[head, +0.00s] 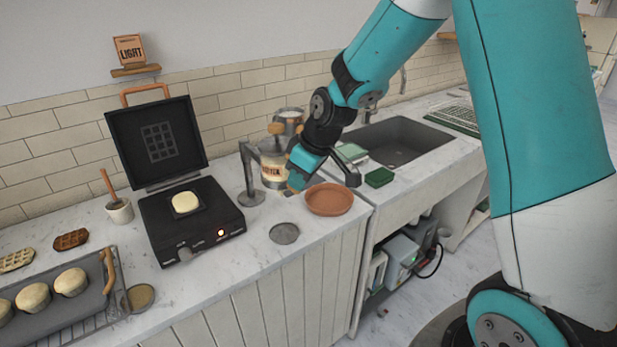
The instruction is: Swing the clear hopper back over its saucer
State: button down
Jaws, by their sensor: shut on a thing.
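The clear hopper (272,172) hangs from a grey stand (250,188) on the counter, with a dark-lettered label and a wooden knob on top. The terracotta saucer (329,199) lies on the counter to the right of the hopper, near the counter's end, and looks empty. The hopper is to the left of the saucer, not above it. My gripper (294,183) is at the hopper's right side and shut on it; the arm's end hides part of the hopper and the exact grip.
A flat grey disc (284,233) lies on the counter in front of the stand. An open black waffle iron (190,218) stands to the left. A metal canister (289,117) is behind the hopper. A sink (395,142) and a green sponge (379,177) are to the right.

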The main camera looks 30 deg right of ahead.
jog(key=shift+w+d+r, duration=0.2)
jog(key=shift+w+r, duration=0.05)
jog(key=shift+w, duration=0.05)
jog(key=c, duration=1.3)
grip_release()
jog(key=shift+w, duration=0.1)
jog(key=shift+o, duration=0.9)
jog(key=shift+f, duration=0.15)
jog(key=shift+d, duration=0.1)
jog(key=b+v, duration=0.2)
jog(key=v, duration=1.5)
jog(key=shift+s+b, duration=0.3)
jog(key=shift+b, duration=0.1)
